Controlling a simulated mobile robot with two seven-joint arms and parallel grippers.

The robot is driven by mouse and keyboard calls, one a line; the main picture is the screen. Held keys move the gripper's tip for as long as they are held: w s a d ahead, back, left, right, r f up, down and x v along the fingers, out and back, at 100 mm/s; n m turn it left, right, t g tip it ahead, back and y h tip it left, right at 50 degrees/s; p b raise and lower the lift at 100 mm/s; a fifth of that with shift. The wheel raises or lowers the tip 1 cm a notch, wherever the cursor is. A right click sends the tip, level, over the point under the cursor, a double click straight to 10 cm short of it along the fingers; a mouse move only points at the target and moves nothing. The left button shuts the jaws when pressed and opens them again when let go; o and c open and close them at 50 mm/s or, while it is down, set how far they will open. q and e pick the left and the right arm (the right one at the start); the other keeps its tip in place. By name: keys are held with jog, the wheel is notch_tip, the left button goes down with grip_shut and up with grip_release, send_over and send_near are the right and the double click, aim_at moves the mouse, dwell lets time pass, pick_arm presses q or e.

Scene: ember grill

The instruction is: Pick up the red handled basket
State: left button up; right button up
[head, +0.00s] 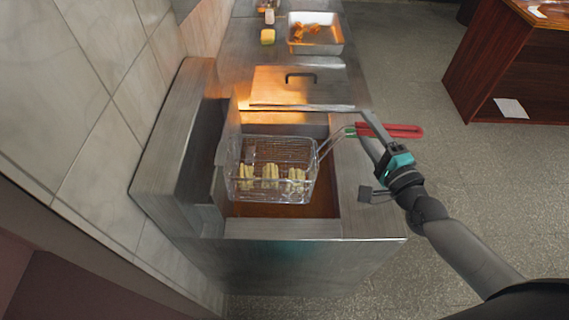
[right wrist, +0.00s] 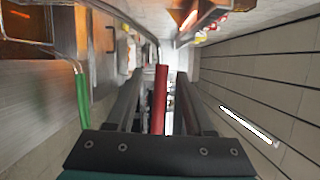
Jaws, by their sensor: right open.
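A wire basket (head: 272,152) holding several pale yellow pieces sits in the fryer well in the head view. A red handle (head: 398,130) extends right over the fryer's edge, partly behind my right gripper. My right gripper (head: 363,154) is open, close to the handle. In the right wrist view, the red handle (right wrist: 160,98) shows between the two open fingers (right wrist: 160,78); whether it touches either finger I cannot tell. A green handle (right wrist: 83,98) on a metal rod shows left of the fingers there; a small green part also shows near the red handle in the head view. My left gripper is out of view.
The steel fryer (head: 290,258) stands against a tiled wall (head: 85,115) at left. A metal tray (head: 333,46) with orange-brown food and a yellow item (head: 267,36) are farther back. A wooden cabinet (head: 530,65) stands at the back right. The floor right of the fryer is clear.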

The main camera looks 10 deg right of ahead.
jog(key=shift+w+a, duration=0.15)
jog(key=shift+w, duration=1.1)
jog(key=shift+c, duration=0.4)
grip_shut()
jog(key=shift+r, duration=0.1)
